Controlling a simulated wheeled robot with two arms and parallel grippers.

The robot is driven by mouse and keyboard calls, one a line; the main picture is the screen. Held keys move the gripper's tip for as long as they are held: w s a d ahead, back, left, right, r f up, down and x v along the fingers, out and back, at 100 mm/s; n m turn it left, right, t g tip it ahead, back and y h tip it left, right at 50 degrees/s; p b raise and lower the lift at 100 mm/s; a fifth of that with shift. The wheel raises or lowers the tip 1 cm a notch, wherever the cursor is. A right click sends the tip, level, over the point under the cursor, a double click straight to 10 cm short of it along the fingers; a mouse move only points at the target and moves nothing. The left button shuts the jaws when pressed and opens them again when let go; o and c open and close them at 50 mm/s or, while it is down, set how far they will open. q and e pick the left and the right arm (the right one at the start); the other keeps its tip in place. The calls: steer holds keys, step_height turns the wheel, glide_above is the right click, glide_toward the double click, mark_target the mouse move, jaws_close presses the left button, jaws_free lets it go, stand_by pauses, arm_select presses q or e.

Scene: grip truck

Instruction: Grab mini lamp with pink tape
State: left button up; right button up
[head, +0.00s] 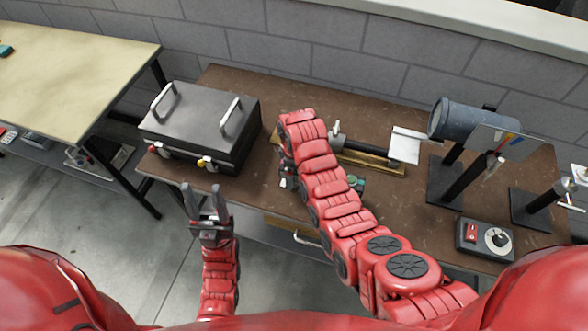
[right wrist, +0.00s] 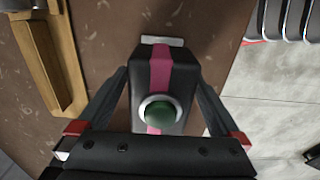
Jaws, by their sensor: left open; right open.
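The mini lamp with pink tape (right wrist: 158,62) is a black box with a pink stripe and a green dome, seen in the right wrist view. My right gripper (right wrist: 161,76) is open, with one finger on each side of the lamp; I cannot tell if they touch it. In the head view my right arm hides most of that spot. A small green object (head: 355,184) shows just right of the arm there; I cannot tell what it is. My left gripper (head: 206,205) is open and empty, in front of the table's front edge.
A dark case with handles (head: 205,120) stands at the table's left. A wooden rail (head: 375,161) lies behind my right arm. A blue-grey cylinder on a stand (head: 465,120) and a control box (head: 485,238) are at the right.

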steer(key=shift+f, duration=0.5)
jaws_close()
